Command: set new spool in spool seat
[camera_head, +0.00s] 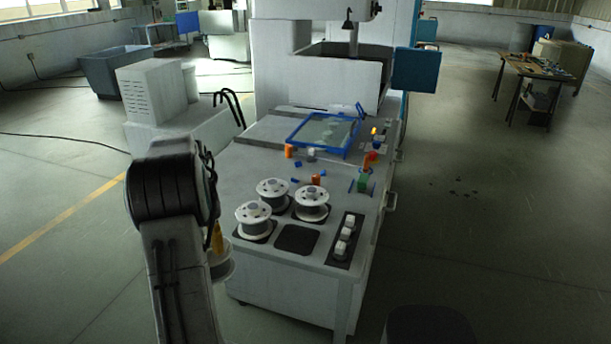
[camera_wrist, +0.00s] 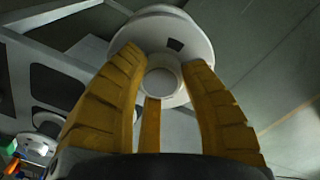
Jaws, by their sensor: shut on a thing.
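My gripper (camera_wrist: 165,60) has its yellow fingers shut around the hub of a white spool (camera_wrist: 190,32) in the wrist view. In the head view, the held spool (camera_head: 222,268) hangs low at the left side of the machine table, partly hidden by my arm. My gripper (camera_head: 217,238) shows there only as a bit of yellow. An empty dark square spool seat (camera_head: 297,239) lies at the table's near end. Three other white spools stand on dark seats around it: a left one (camera_head: 254,218), a back one (camera_head: 272,193) and a right one (camera_head: 312,203).
A dark tray with several white blocks (camera_head: 346,234) lies right of the empty seat. Small orange, green and blue parts (camera_head: 364,180) and a blue frame (camera_head: 325,133) lie farther back on the table. Open floor lies to the right.

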